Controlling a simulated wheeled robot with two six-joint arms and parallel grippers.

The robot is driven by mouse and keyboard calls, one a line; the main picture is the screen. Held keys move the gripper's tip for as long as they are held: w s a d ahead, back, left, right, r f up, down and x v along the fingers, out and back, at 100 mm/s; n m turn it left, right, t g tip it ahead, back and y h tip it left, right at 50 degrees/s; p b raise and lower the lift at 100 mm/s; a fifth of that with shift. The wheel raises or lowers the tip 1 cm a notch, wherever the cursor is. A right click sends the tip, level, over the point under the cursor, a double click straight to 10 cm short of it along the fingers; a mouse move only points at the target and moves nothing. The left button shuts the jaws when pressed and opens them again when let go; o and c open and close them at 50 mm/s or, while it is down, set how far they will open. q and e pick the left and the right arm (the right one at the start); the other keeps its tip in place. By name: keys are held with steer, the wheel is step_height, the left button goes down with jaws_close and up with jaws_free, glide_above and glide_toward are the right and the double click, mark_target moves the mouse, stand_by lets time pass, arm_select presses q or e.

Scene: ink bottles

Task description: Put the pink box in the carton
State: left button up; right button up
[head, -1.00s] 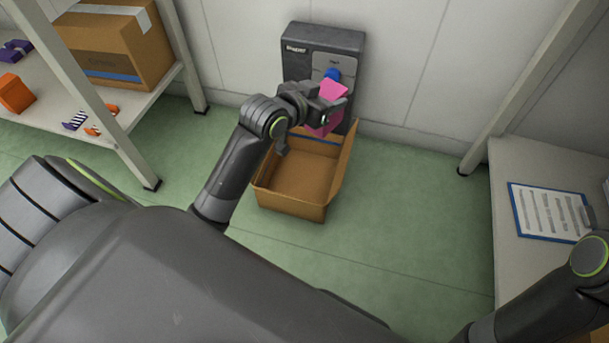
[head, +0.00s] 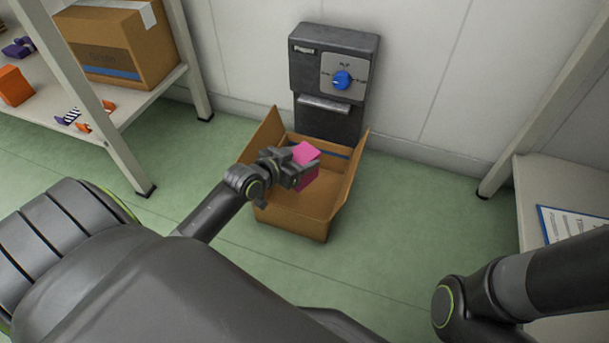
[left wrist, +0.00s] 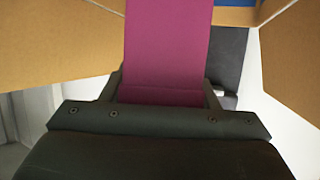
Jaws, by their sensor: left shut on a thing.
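The pink box (head: 307,153) is held in my left gripper (head: 297,168), over the open carton in the head view. In the left wrist view the pink box (left wrist: 168,50) stands between the two fingers of my left gripper (left wrist: 165,90), which is shut on it. The open brown carton (head: 290,222) stands on the green floor with its flaps up. Its inside is partly hidden by the gripper and the box. Cardboard of the carton (left wrist: 60,45) also shows in the left wrist view. My right arm shows at the lower right, but its gripper is out of view.
A dark machine with a blue knob (head: 342,80) stands against the wall behind the carton. A shelf at the left holds a large cardboard box (head: 120,45), an orange box (head: 14,86) and small items. A table with a clipboard (head: 572,224) is at the right.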

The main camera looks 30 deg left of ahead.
arm_select(q)
step_height(320, 180, down, 5)
steer(key=b, duration=0.4)
steer(key=shift+f, duration=0.2)
step_height(320, 180, down, 4)
steer(key=b, duration=0.3)
steer(key=shift+b, duration=0.3)
